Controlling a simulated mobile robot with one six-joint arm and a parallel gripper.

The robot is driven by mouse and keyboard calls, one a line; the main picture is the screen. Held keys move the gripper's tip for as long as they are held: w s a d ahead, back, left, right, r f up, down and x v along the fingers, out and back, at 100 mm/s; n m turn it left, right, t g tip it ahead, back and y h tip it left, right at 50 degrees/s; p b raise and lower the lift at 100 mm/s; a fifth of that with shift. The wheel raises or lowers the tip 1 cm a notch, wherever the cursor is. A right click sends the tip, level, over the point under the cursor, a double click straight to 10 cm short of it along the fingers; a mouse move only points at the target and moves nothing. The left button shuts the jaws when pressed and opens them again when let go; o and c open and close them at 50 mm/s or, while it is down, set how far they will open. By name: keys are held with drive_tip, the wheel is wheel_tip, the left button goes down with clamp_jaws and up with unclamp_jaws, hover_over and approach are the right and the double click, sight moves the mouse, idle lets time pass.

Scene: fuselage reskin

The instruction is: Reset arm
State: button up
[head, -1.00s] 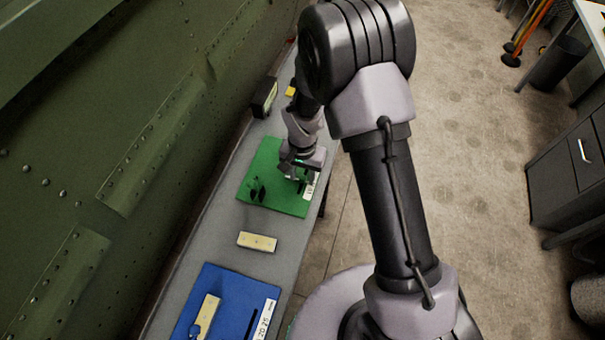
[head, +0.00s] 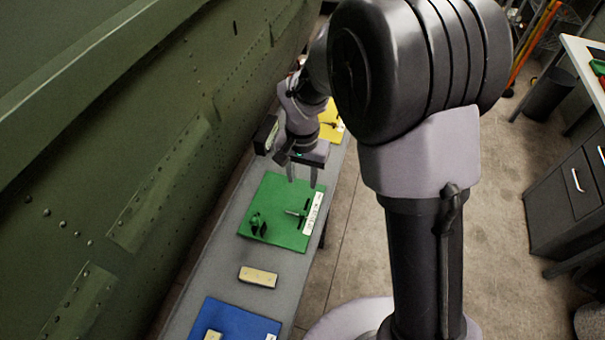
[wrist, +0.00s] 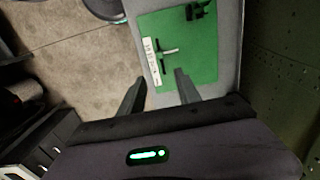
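My gripper (head: 302,175) is raised above the far part of the green mat (head: 262,198) in the head view. Its two fingers are apart with nothing between them. In the wrist view my gripper (wrist: 158,85) also shows open, with the green mat (wrist: 205,55) beyond the fingers. A small dark clamp-like tool with a light shaft (head: 297,212) lies on the mat beside a white label. Other small dark parts (head: 257,225) stand near the mat's left side. The rest of my arm reaches over the bench from the right.
A cream block (head: 258,276) lies on the grey bench between the green mat and a blue mat (head: 235,318). A yellow mat (head: 331,130) and a dark box (head: 266,133) are at the far end. The green riveted fuselage wall (head: 130,150) runs along the left. Open floor lies right.

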drive_tip(key=s+d+r+t+y+b, duration=0.1)
drive_tip(key=s+d+r+t+b, duration=0.2)
drive_tip(key=s+b, duration=0.3)
drive_tip(key=s+d+r+t+y+b, duration=0.1)
drive_tip(key=s+d+r+b, duration=0.3)
drive_tip(key=s, duration=0.9)
drive_tip(key=d+t+b, duration=0.1)
drive_tip(key=b, duration=0.2)
drive_tip(key=shift+s+t, duration=0.35)
drive_tip(key=shift+t, duration=0.05)
drive_tip(key=shift+a, duration=0.1)
idle(0.5)
